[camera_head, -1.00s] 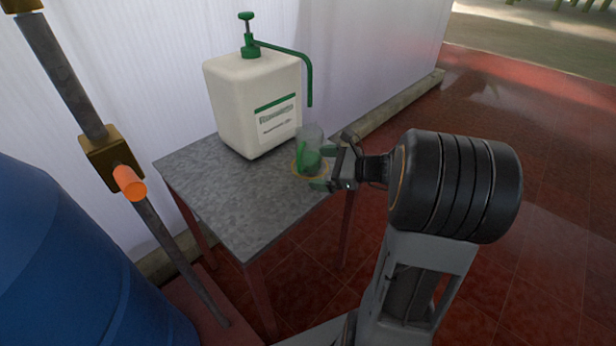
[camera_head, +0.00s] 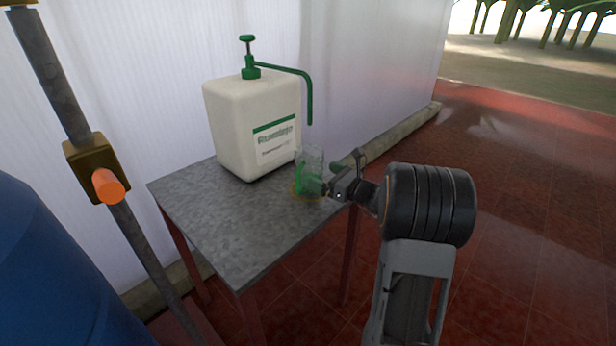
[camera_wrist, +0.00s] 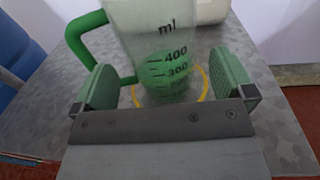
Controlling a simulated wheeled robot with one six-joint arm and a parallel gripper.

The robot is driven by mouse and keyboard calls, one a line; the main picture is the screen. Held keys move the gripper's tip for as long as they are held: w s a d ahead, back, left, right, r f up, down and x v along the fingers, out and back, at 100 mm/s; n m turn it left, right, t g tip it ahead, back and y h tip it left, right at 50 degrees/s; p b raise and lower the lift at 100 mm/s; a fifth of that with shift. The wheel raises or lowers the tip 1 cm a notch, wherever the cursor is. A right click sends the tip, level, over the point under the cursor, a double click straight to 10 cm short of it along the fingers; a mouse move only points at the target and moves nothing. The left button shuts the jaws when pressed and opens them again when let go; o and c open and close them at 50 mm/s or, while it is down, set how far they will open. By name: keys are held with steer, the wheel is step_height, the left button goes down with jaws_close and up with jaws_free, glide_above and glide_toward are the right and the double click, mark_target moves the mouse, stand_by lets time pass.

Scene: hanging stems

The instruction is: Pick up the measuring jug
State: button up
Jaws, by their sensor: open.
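The measuring jug (camera_head: 309,168) is clear with a green handle and dark ml marks. It stands upright on a yellow ring (camera_wrist: 202,84) at the right edge of the grey table (camera_head: 225,225), below the pump spout. In the wrist view the jug (camera_wrist: 150,30) stands between the two green finger pads, its green handle (camera_wrist: 84,38) to the left. My gripper (camera_wrist: 165,92) is open around the lower part of the jug, with a gap visible at the right pad. Contact at the left pad is unclear. In the head view my gripper (camera_head: 338,180) reaches in from the right.
A white container (camera_head: 255,125) with a green pump and spout stands behind the jug. A pale wall (camera_head: 375,70) runs behind the table. A blue barrel (camera_head: 50,270) and a metal post with an orange knob (camera_head: 108,186) are at left. Red floor lies clear at right.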

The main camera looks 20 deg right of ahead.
mark_target(312, 169)
steer(key=shift+b+x, duration=0.55)
steer(key=shift+x, duration=2)
steer(key=shift+c, duration=0.3)
steer(key=c, duration=0.7)
steer(key=shift+r, duration=0.1)
steer(key=shift+c, duration=0.2)
